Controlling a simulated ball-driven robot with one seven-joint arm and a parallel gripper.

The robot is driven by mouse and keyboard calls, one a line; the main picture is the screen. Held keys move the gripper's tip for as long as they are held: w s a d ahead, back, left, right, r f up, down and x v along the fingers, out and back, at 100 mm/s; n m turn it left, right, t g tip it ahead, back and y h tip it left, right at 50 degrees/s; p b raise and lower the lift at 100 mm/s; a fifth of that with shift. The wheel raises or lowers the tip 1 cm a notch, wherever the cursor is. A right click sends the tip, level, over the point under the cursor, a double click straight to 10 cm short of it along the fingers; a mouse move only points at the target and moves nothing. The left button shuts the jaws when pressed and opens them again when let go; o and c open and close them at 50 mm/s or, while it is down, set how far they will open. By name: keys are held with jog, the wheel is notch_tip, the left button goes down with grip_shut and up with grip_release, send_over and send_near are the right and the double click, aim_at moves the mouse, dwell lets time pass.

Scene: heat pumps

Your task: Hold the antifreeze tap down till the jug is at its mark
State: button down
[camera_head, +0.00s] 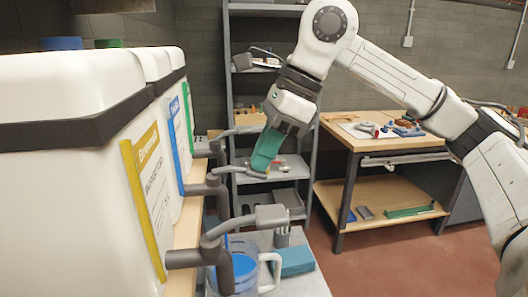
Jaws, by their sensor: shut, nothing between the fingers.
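White tanks (60,120) stand at the left, with yellow, blue and green labels; I cannot read which is antifreeze. Each visible grey tap has a lever: a near one (270,216), a middle one (254,171) and a far one (250,130). A clear jug (270,270) with blue contents stands low behind the near tap's spout, which partly hides it. I cannot tell its mark or which spout it is under. My gripper (261,164) has teal fingers, shut and empty, pointing down at the middle lever's end. It overlaps the lever; contact is unclear.
A teal block (294,262) and grey upright items (282,237) are beside the jug. Grey shelving (285,171) stands behind my gripper. A wooden workbench (350,143) with small parts is at the right. Red floor (400,265) is clear in front of it.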

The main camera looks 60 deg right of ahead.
jog(key=shift+r, duration=0.15)
jog(key=shift+r+p, duration=0.3)
jog(key=shift+r, duration=0.35)
jog(key=shift+r, duration=0.3)
notch_tip(320, 180, up, 13)
jog(key=s+d+p, duration=0.1)
jog(key=shift+s, duration=0.3)
